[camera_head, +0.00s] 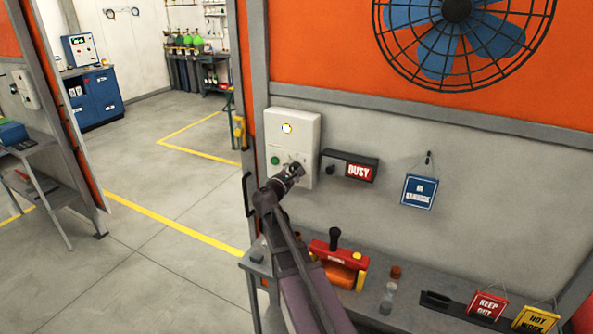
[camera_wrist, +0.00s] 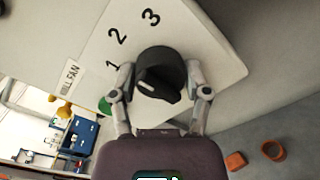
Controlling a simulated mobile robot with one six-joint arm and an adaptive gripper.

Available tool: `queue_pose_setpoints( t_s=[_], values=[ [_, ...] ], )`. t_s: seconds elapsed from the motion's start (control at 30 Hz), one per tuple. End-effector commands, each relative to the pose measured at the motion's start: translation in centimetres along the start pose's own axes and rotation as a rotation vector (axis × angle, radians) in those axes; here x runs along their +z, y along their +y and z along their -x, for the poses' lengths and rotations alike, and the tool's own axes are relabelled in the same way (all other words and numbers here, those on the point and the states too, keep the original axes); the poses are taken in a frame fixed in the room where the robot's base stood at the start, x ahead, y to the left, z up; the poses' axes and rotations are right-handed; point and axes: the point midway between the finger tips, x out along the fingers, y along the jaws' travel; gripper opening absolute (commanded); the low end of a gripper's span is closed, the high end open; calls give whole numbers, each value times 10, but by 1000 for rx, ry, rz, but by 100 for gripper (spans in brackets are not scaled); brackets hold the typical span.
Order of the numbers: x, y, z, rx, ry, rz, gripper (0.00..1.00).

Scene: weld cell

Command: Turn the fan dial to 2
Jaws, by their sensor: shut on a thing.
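The fan dial (camera_wrist: 162,70) is a black round knob on a white control box (camera_wrist: 220,62). The numbers 1, 2 and 3 are printed around its left and upper side in the wrist view, near a WALL FAN label (camera_wrist: 72,78). A pale mark on the dial lies at its lower left, away from the 2. My gripper (camera_wrist: 160,78) is shut on the dial, one finger on each side. In the head view my gripper (camera_head: 293,169) is at the lower right of the control box (camera_head: 305,130) and hides the dial. The wall fan (camera_head: 456,40) hangs above right.
The box has a pale lamp (camera_head: 287,128) and a green button (camera_head: 275,161) close to my gripper. A BUSY sign unit (camera_head: 350,167) is just right of the box. A bench below holds a red and orange tool (camera_head: 338,262). Open floor lies left.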

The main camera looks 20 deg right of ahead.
Motion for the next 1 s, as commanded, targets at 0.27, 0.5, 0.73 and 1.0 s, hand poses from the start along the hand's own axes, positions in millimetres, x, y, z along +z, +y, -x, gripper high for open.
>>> queue_pose_setpoints(
  t_s=[0.27,0.5,0.73,1.0],
  values=[
    [0,-1,2,-2,3,-2,96],
    [0,-1,1,-1,1,0,96],
    [0,0,2,-1,1,1,96],
    [1,-1,20,0,1,1,96]
  ],
)
